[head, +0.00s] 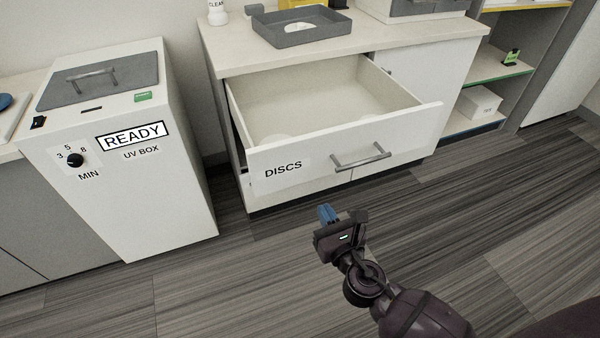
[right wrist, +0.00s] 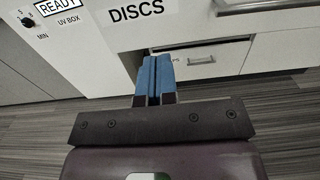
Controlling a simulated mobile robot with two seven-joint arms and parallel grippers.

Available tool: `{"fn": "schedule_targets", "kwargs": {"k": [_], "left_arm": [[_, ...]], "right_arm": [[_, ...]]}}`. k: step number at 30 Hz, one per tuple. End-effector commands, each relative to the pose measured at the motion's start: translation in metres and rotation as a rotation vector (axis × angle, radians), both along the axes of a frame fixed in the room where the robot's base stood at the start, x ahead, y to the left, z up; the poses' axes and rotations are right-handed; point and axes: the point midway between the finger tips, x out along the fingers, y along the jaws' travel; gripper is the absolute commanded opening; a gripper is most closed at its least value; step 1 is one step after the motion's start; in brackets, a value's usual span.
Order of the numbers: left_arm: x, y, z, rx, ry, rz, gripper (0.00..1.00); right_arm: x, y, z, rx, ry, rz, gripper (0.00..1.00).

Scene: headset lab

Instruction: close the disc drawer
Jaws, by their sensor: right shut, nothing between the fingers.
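The disc drawer (head: 345,145) is pulled far out of the white cabinet in the head view, its front labelled DISCS with a grey bar handle (head: 361,157). Pale round shapes lie low inside it near the front panel. My right gripper (head: 327,213) is shut and empty, in front of and below the drawer front, apart from it in the head view. In the right wrist view its blue fingers (right wrist: 154,80) are together, pointing toward the cabinet below the DISCS label (right wrist: 136,10). My left gripper is not in view.
A white UV box (head: 130,190) with a READY sign stands left of the cabinet. A grey tray (head: 301,27) sits on the cabinet top (head: 230,45). Open shelves (head: 490,68) with a white box stand at the right. The wood-look floor (head: 240,280) in front is clear.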

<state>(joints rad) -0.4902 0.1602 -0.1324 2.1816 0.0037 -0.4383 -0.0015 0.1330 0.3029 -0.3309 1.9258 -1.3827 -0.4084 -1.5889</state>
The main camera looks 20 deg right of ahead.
Motion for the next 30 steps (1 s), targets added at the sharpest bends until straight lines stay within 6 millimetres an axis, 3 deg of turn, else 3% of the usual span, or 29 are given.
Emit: {"fn": "schedule_targets", "kwargs": {"k": [18,24,30], "left_arm": [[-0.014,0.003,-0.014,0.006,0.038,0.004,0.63],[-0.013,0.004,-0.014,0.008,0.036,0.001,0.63],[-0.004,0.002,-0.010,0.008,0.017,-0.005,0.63]], "right_arm": [[0.099,0.003,-0.002,0.005,0.002,0.000,0.00],[0.121,0.004,-0.002,0.005,0.003,0.000,0.00],[0.131,0.004,-0.001,0.005,0.001,0.000,0.00]]}}
